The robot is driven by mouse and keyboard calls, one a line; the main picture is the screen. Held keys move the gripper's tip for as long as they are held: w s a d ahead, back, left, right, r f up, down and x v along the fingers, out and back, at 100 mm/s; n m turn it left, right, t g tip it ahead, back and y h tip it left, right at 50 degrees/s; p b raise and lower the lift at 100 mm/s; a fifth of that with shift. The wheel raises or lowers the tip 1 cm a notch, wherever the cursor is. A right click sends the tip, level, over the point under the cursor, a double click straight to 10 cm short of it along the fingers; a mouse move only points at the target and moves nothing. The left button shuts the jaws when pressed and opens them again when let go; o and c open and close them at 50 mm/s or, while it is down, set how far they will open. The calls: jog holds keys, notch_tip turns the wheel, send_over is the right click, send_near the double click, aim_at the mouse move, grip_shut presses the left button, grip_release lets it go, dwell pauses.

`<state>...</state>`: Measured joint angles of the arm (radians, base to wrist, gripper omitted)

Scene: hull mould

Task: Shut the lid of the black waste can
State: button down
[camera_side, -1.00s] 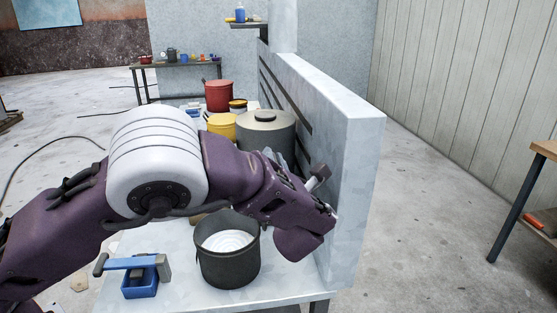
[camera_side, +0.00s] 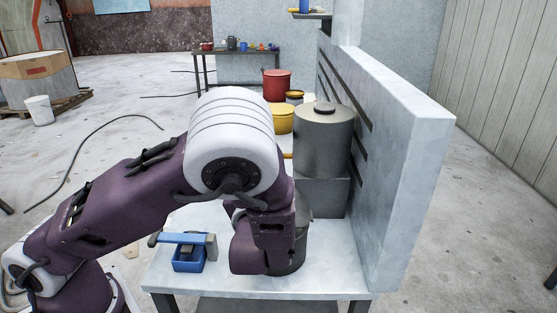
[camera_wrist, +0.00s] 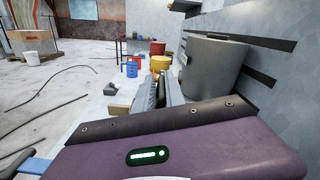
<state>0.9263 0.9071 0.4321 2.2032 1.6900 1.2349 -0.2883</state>
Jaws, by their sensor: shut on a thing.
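The black waste can (camera_side: 301,240) stands on the light table, mostly hidden behind my wrist in the side view. Only a strip of its right side and rim shows; I cannot tell how its lid stands. My gripper's fingers are hidden in the side view. In the wrist view my gripper (camera_wrist: 162,90) shows small beyond the purple wrist housing, its grey fingers closed with a narrow dark thing between them. I cannot tell for sure whether that is the lid's edge.
A big grey lidded pot (camera_side: 323,142) on a grey block (camera_side: 322,195) stands close behind the can. A grey wall (camera_side: 400,160) bounds the right. Yellow (camera_side: 283,119) and red (camera_side: 277,84) pots are farther back.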

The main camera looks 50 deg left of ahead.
jog(key=s+a+f+n, duration=0.3)
jog(key=f+n, duration=0.3)
jog(key=f, duration=0.4)
jog(key=shift+s+a, duration=0.2)
jog(key=shift+s, duration=0.05)
jog(key=c, duration=1.5)
grip_release()
jog(key=shift+a, duration=0.1)
jog(key=shift+s, duration=0.1)
jog(key=v, duration=0.7)
